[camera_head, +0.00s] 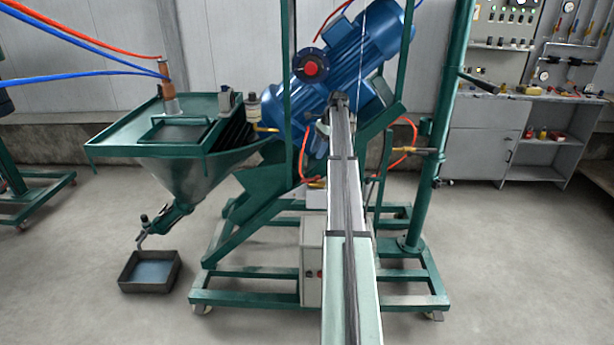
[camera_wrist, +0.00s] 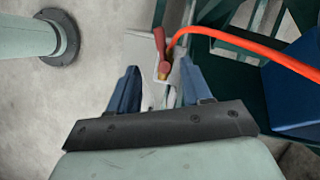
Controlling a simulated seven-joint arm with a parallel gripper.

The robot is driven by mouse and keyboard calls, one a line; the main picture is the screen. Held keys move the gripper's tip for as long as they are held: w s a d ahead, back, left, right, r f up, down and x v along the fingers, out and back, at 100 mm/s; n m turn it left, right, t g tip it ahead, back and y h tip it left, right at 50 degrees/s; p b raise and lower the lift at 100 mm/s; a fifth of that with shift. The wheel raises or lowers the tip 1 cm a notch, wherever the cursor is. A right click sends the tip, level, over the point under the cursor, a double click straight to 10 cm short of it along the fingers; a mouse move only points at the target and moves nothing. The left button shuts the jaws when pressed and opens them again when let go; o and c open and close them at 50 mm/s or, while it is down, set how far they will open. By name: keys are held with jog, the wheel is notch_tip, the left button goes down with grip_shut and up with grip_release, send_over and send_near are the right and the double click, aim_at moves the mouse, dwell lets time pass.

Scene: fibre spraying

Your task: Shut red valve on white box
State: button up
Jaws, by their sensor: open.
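The red valve handle (camera_wrist: 160,44) shows in the wrist view, just beyond my fingertips and near the middle of the gap. It sits on a brass fitting (camera_wrist: 164,70) with an orange hose running off to the right. The white box (camera_wrist: 138,48) is behind and to the left of the handle. My gripper (camera_wrist: 156,82) is open, with one blue finger on each side of the gap. I cannot tell whether a finger touches the valve or the box. In the head view, part of the white box (camera_head: 314,198) shows beside my arm; the red handle is hidden there.
A green frame on wheels (camera_head: 245,298) carries a blue motor (camera_head: 350,55) and a hopper (camera_head: 190,175). A green post (camera_head: 428,180) stands right of my arm. The orange hose (camera_wrist: 245,42) crosses right of the valve. Open floor lies at the right.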

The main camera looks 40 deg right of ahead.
aim_at(305, 179)
jog(key=x, duration=1.2)
jog(key=shift+r, duration=0.1)
grip_shut()
dwell(0.4)
